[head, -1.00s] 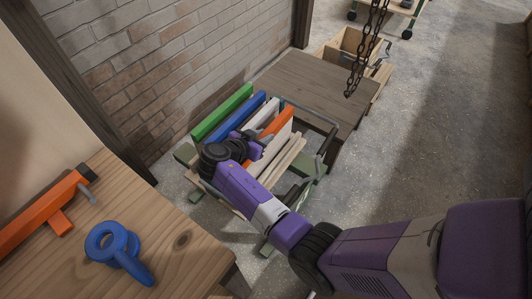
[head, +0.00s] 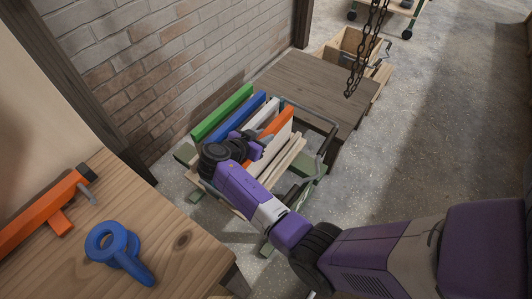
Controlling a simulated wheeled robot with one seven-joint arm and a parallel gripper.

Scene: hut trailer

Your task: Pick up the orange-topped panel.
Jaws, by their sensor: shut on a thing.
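The orange-topped panel (head: 284,128) stands upright in a rack among other panels, with its orange top edge facing up and a pale face below it. My gripper (head: 263,138) is at the near end of this panel, shut on its upper edge. My wrist and forearm hide the panel's near lower part, and the fingertips are small and partly hidden. The panel still stands in line with the others in the rack.
Green-topped (head: 222,112), blue-topped (head: 234,117) and white-topped (head: 262,113) panels stand close to the left. A metal rack frame (head: 328,140) borders the right. A wooden table (head: 315,85) stands behind; a workbench (head: 180,262) with a blue tool (head: 118,252) is at lower left. Chains (head: 362,55) hang behind.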

